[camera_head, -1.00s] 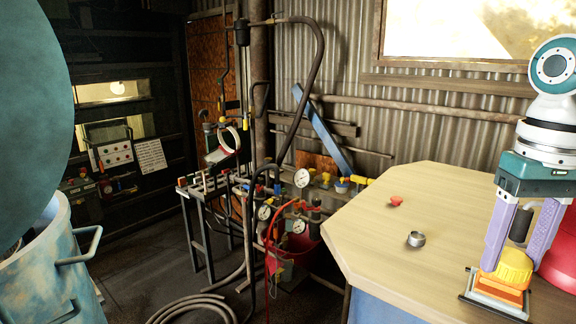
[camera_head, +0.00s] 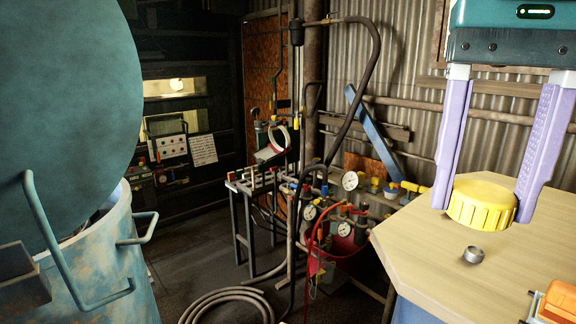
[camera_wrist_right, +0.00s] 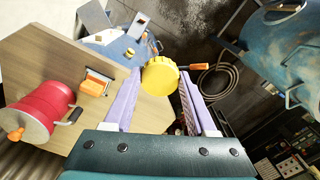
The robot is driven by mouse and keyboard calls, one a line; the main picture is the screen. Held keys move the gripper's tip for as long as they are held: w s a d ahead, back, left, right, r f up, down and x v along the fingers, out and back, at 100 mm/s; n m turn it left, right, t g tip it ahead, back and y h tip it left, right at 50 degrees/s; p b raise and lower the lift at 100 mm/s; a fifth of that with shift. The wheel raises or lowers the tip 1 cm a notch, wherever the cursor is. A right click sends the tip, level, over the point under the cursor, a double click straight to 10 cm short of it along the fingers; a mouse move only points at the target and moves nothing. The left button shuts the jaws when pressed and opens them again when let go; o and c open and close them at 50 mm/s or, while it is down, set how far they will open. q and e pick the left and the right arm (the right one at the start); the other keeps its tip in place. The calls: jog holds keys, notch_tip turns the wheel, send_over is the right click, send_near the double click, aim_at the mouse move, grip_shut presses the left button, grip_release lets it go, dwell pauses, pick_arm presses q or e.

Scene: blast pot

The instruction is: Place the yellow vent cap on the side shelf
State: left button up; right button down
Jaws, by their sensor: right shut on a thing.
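The yellow vent cap (camera_head: 480,204) is a round, ribbed cap between the two purple fingers of my right gripper (camera_head: 484,206). The gripper is shut on it and holds it above the wooden tabletop (camera_head: 420,245). In the right wrist view the cap (camera_wrist_right: 160,76) sits between the fingertips, with the edge of the tabletop behind it. A blue surface (camera_wrist_right: 122,46) with several items on it lies beyond the tabletop there. I cannot tell which surface is the side shelf. My left gripper is not in view.
A small metal ring (camera_head: 474,254) and an orange block (camera_head: 558,300) sit on the tabletop. A red container (camera_wrist_right: 42,108) stands there too. The large blue pot (camera_head: 95,275) with its raised lid (camera_head: 65,110) is at left. A coiled hose (camera_head: 225,305) lies on the floor.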

jog(key=n, duration=0.1)
jog(key=s+r+n, duration=0.1)
jog(key=shift+s+a+n, duration=0.2)
jog(key=shift+a+n, duration=0.1)
jog(key=shift+a, duration=0.1)
jog(key=s+d+r+n+p, duration=0.2)
jog(key=shift+d+r+p, duration=0.3)
jog(key=shift+d+r, duration=0.05)
jog(key=shift+d, duration=0.05)
jog(key=shift+s, duration=0.1)
